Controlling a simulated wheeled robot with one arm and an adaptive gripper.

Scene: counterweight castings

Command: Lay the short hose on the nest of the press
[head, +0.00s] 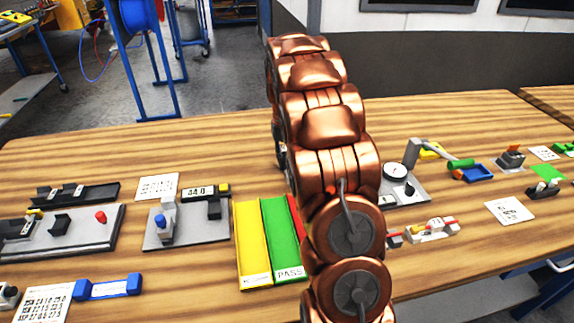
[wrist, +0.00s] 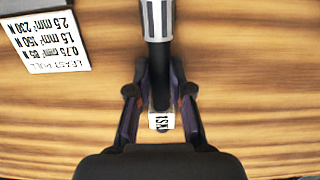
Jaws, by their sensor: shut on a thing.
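In the wrist view, my gripper (wrist: 161,108) is shut on a dark, tube-like piece with a silver, striped end (wrist: 157,20), which looks like the short hose (wrist: 160,85). It points up the picture, away from my palm, above the wood. A small white label with black characters (wrist: 161,121) shows between the fingers. In the head view, my gripper and the hose are hidden behind my copper arm. I cannot tell for sure which fixture is the press; a grey-plate fixture with a blue knob and a "44.0" display (head: 187,230) stands left of my arm.
A yellow and green tray (head: 253,240) marked PASS lies close left of my arm. A long fixture with a red knob (head: 60,235) stands at far left. A dial gauge (head: 394,172) and a blue bin (head: 478,173) stand right. A "LEAST PULL" card (wrist: 45,38) lies nearby.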

